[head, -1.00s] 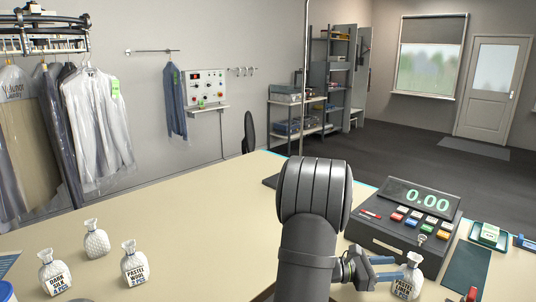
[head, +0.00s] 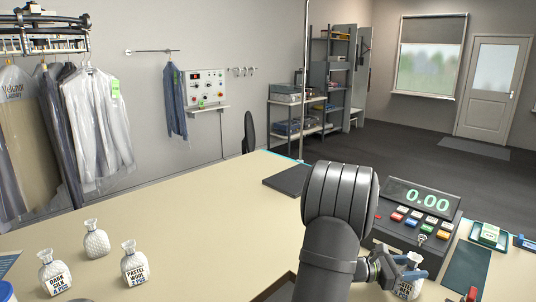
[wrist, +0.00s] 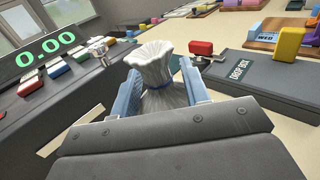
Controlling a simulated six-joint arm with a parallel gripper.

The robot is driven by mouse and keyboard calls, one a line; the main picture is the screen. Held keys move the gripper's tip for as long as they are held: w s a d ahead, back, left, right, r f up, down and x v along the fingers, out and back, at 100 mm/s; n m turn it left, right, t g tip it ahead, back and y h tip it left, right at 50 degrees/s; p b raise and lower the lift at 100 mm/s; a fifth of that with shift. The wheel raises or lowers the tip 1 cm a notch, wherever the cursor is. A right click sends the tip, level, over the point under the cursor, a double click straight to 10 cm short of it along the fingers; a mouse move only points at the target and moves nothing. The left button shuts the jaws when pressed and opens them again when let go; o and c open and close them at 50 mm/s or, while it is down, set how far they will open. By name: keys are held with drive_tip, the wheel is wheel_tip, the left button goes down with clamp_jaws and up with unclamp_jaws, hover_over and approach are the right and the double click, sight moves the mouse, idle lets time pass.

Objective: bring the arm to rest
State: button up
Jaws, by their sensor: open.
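My gripper (head: 402,276) is at the lower right of the head view, low over the counter and beside the till. Its blue fingers stand apart in the wrist view (wrist: 160,82), one on each side of a white tied pouch (wrist: 152,66). The jaws are open, with the pouch between them. I cannot tell whether either finger touches it. In the head view the pouch (head: 405,289) is upright on the counter, partly hidden by the fingers.
The till (head: 400,235) stands close behind the gripper. A drop box (wrist: 250,85) lies right of the pouch. Three white pouches, including the dark silk one (head: 54,274), stand at the counter's left. The middle of the counter (head: 200,235) is clear.

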sight(415, 257)
wheel_tip(415, 257, up, 4)
drive_tip(key=shift+r, duration=0.2)
drive_tip(key=s+d+r, duration=0.4)
drive_tip(key=s+r, duration=0.3)
drive_tip(key=s, duration=0.4)
drive_tip(key=w+a+n+t+y, duration=0.2)
drive_tip(key=w+a+n+t, duration=0.1)
drive_tip(key=a, duration=0.9)
drive_tip(key=w+a+n+t+y, duration=0.2)
drive_tip(key=a+t, duration=0.4)
drive_tip(key=a, duration=0.6)
drive_tip(key=w+a+n+t+y, duration=0.2)
drive_tip(key=w+a+n+t, duration=0.3)
drive_tip(key=a, duration=0.7)
drive_tip(key=shift+w+y, duration=0.3)
drive_tip(key=shift+w, duration=0.45)
drive_tip(key=shift+o, duration=0.4)
drive_tip(key=shift+r, duration=0.1)
